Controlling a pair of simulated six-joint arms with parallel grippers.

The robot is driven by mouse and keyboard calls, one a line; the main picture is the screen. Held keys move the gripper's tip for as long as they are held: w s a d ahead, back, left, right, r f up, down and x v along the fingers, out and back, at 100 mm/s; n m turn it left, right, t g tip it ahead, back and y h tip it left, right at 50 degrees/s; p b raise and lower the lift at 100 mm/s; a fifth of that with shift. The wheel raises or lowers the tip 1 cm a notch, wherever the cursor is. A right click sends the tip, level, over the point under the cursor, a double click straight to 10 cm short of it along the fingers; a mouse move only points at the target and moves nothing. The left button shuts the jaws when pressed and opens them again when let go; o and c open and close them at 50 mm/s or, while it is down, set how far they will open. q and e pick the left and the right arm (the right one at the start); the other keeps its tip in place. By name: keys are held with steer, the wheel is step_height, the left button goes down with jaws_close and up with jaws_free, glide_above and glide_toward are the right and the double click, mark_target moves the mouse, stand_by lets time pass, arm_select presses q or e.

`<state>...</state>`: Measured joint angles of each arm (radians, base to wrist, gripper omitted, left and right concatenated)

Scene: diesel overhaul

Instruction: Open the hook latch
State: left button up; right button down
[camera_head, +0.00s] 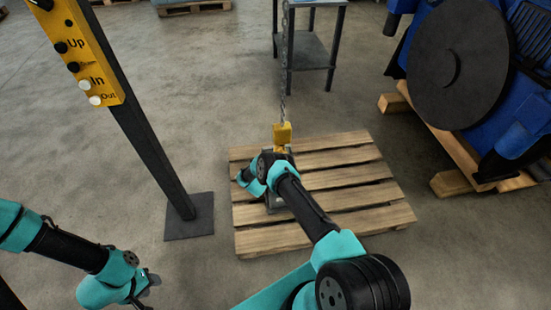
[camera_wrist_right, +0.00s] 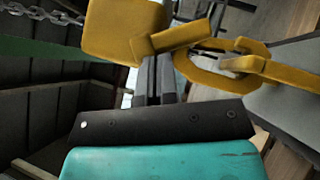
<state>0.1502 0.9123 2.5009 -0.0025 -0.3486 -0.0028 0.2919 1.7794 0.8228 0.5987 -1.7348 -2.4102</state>
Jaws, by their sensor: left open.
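The yellow hook block (camera_head: 282,133) hangs on a chain above the pallet. In the right wrist view the block (camera_wrist_right: 125,30) is at upper left, with a short yellow bar, apparently the hook latch (camera_wrist_right: 180,37), beside it. A curved yellow hook (camera_wrist_right: 195,72) shows below and right of the bar, beside a yellow loop (camera_wrist_right: 270,68). My right gripper (camera_wrist_right: 155,72) has its dark fingers together, tips at the bar; whether they touch it is unclear. My left gripper (camera_head: 148,284) is open and empty at lower left.
A wooden pallet (camera_head: 345,172) lies under the hook, with a grey part (camera_head: 273,204) on it mostly behind my right arm. A post with a yellow button panel (camera_head: 84,62) stands left. A blue engine (camera_head: 530,100) stands right, and a table (camera_head: 312,50) behind.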

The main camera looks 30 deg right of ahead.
mark_target(283, 151)
steer(key=r+m+g, duration=0.1)
steer(key=d+r+m+g+y, duration=0.1)
steer(key=m, duration=0.1)
steer(key=shift+s+d+r+y, duration=0.2)
steer(key=shift+d+y, duration=0.1)
steer(key=d+m+y, duration=0.1)
steer(key=d+r+m+g+y, duration=0.1)
steer(key=m, duration=0.1)
steer(key=shift+s+r+y, duration=0.1)
steer(key=shift+s+y, duration=0.25)
steer(key=shift+y, duration=0.05)
steer(key=d+m+y, duration=0.1)
steer(key=s+d+m+y, duration=0.1)
steer(key=y, duration=0.1)
steer(key=d+m+y, duration=0.1)
steer(key=y, duration=0.1)
steer(key=shift+s+d+f+m, duration=0.2)
steer(key=shift+s+d+m, duration=0.1)
steer(key=shift+d, duration=0.1)
